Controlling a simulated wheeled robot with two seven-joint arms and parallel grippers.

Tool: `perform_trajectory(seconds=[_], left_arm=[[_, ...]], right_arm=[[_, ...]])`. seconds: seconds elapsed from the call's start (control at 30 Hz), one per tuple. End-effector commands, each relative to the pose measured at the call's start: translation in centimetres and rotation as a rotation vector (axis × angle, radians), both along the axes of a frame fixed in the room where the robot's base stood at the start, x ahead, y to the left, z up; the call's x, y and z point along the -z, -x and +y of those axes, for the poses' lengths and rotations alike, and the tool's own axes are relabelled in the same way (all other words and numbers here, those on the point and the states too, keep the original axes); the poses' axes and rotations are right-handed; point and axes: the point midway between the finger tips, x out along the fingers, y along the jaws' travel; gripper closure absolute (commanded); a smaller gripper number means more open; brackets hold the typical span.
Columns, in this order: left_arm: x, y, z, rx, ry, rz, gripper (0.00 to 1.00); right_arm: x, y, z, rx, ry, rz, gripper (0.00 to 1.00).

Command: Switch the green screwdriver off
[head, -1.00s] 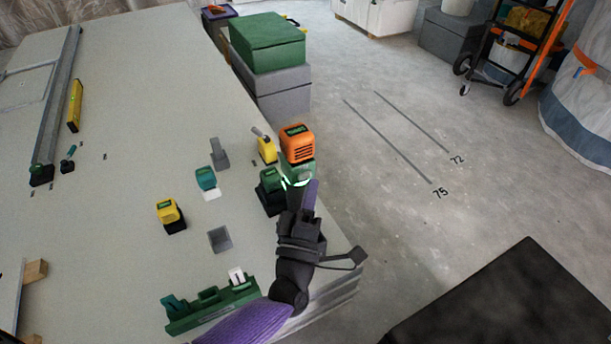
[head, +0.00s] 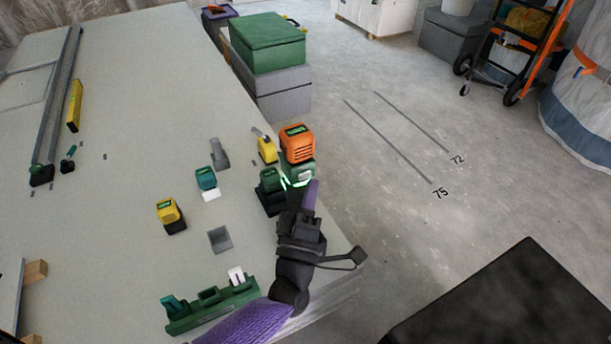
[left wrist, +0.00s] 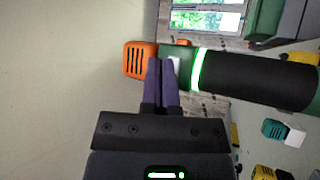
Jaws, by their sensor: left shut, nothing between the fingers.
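The green screwdriver (head: 299,173) stands near the right edge of the panel stack, with an orange vented block (head: 297,143) at its end. In the left wrist view the screwdriver (left wrist: 178,54) has a green body, a bright green lit ring (left wrist: 198,70), a black barrel and a small white switch. My left gripper (head: 313,183) is shut and empty, its purple fingertips right at the screwdriver. In the left wrist view the fingertips (left wrist: 162,62) are beside the white switch and partly cover it; I cannot tell whether they touch it. My right gripper is not in view.
A dark green tool (head: 271,188) and a yellow one (head: 266,149) stand close left of the screwdriver. A teal tool (head: 206,178), a yellow tool (head: 168,213) and a green rack (head: 212,307) are further left. Open floor (head: 400,200) lies to the right.

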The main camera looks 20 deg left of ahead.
Motion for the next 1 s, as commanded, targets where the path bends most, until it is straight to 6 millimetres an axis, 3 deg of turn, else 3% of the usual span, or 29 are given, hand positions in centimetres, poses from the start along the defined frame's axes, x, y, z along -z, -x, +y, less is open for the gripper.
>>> perform_trajectory(seconds=[1.0], left_arm=[[-0.03, -0.58, 0.78, 0.0, 0.0, 0.0, 1.0]], right_arm=[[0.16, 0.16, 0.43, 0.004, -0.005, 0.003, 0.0]])
